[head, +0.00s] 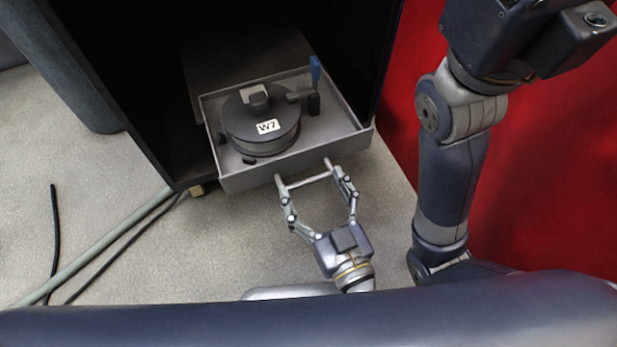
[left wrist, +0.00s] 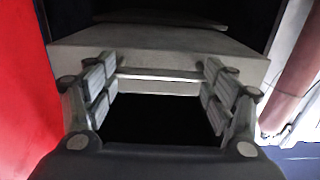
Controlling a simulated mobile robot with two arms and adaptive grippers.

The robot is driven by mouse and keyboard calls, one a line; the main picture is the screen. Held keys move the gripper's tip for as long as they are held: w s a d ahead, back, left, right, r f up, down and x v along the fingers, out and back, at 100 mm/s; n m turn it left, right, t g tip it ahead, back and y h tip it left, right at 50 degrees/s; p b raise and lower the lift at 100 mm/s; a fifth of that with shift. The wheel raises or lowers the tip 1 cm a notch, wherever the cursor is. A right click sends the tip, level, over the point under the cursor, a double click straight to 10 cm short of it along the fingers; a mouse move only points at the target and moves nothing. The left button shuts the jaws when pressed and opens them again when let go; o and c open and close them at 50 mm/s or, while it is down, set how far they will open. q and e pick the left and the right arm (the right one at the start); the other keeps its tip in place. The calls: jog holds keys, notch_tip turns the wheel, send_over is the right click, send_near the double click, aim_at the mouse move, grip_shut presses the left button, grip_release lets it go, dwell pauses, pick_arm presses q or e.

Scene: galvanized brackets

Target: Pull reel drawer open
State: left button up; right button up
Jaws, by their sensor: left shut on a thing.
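The grey reel drawer (head: 285,164) stands out of the dark cabinet, with its inside open to view in the head view. A dark round reel (head: 262,120) labelled W7 sits in it, with a blue-handled crank (head: 315,72) at its right. The drawer front also shows in the left wrist view (left wrist: 160,58). A pale bar handle (head: 308,181) is on the front. The handle also shows between the fingers in the left wrist view (left wrist: 158,79). My right gripper is not seen.
The black cabinet (head: 140,110) surrounds the drawer's rear. A pale hose (head: 105,240) and dark cables (head: 54,240) lie on the grey floor at left. A red surface (head: 540,190) fills the right side, behind my right arm. Floor in front of the drawer is clear around my left gripper.

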pick_arm(q)
jog(key=shift+s+d, duration=0.1)
jog(key=shift+d, duration=0.1)
jog(key=o, duration=1.6)
jog(key=shift+a, duration=0.1)
jog(key=v, duration=0.7)
jog(key=shift+s+d, duration=0.25)
jog(key=shift+d, duration=0.05)
